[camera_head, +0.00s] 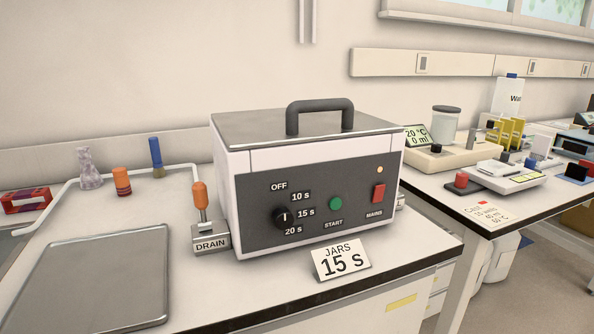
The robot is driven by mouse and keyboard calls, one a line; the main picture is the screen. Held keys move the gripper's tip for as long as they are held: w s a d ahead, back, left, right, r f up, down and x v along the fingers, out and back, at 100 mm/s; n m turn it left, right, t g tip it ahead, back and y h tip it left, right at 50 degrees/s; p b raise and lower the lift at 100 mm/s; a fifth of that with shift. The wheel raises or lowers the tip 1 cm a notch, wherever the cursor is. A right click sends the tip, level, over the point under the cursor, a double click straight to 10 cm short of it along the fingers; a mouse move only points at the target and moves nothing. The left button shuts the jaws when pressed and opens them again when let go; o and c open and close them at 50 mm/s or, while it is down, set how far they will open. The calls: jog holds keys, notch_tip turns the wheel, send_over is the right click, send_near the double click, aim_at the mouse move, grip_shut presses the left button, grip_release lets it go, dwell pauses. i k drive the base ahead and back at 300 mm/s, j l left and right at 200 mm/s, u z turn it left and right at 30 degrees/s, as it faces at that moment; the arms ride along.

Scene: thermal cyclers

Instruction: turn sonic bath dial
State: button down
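The sonic bath (240,170) stands on the bench with its grey lid and dark handle on top. Its dark front panel (345,187) faces me. The black dial (285,217) sits at the panel's lower left, with the labels OFF, 10 s, 15 s and 20 s around it. Its white pointer mark appears to point upward, toward the OFF side; it is too small to read exactly. A green START button (336,203) and a red MAINS switch (378,193) are to the right, with a small orange light (380,170) above the switch. My gripper is not in view.
A card (342,260) reading "JARS 15 S" stands before the bath. An orange-handled drain valve (201,201) is close to its left side. A grey tray (95,275) lies at the left. Another bench with instruments is at the right.

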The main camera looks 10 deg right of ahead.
aim_at(283, 219)
jog(key=k+j+z, duration=0.2)
jog(key=j+z, duration=0.2)
jog(key=k+j+z, duration=0.3)
jog(key=j+z, duration=0.15)
jog(key=i+j, duration=0.4)
jog(key=j, duration=0.1)
